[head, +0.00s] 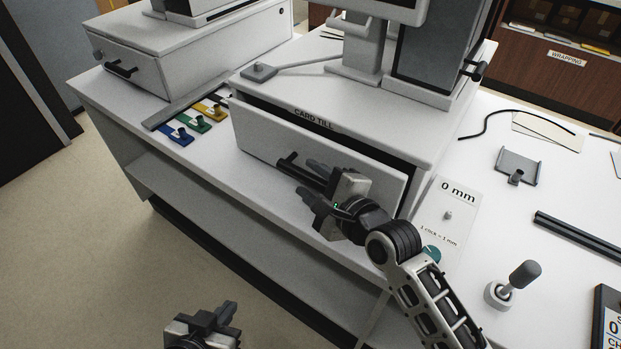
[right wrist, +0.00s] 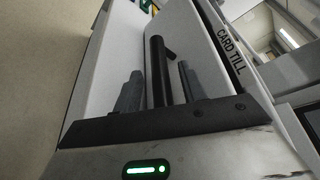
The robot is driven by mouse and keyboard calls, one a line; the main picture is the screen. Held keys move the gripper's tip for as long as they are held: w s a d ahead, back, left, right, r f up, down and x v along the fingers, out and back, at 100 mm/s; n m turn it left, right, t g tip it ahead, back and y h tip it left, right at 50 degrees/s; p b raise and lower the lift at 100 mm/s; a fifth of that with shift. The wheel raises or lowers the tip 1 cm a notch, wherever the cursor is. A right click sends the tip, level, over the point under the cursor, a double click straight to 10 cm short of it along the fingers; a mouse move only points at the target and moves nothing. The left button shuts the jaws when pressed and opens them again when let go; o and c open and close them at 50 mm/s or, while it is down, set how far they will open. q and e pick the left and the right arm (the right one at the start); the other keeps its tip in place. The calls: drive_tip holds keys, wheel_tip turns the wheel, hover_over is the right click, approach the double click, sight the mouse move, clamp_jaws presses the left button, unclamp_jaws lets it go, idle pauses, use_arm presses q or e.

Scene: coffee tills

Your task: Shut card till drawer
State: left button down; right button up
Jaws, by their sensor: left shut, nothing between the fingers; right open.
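The card till (head: 312,119) is a white cabinet on the counter with a "CARD TILL" label. Its drawer (head: 262,133) stands partly out, with a dark gap behind the top of the front panel. The drawer's black bar handle (head: 287,164) is on the front. My right gripper (head: 309,181) is open at the handle. In the right wrist view the handle (right wrist: 158,70) lies between the two spread fingers (right wrist: 160,90), not clamped. My left gripper (head: 222,315) is shut and empty, low at the bottom of the head view, away from the till.
Another white till (head: 135,68) with a black handle stands at left. Blue, green and yellow tagged pieces (head: 190,124) lie between the tills. A "0 mm" card (head: 452,200), a grey bracket (head: 517,165) and a knobbed lever (head: 520,275) are on the right counter. Floor is clear at left.

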drive_tip(key=shift+w+a+f, duration=0.1)
drive_tip(key=shift+w+a, duration=0.1)
drive_tip(key=shift+w, duration=0.05)
clamp_jaws()
drive_tip(key=shift+w+d, duration=0.9)
drive_tip(key=shift+w, duration=0.3)
unclamp_jaws()
drive_tip(key=shift+s, duration=0.1)
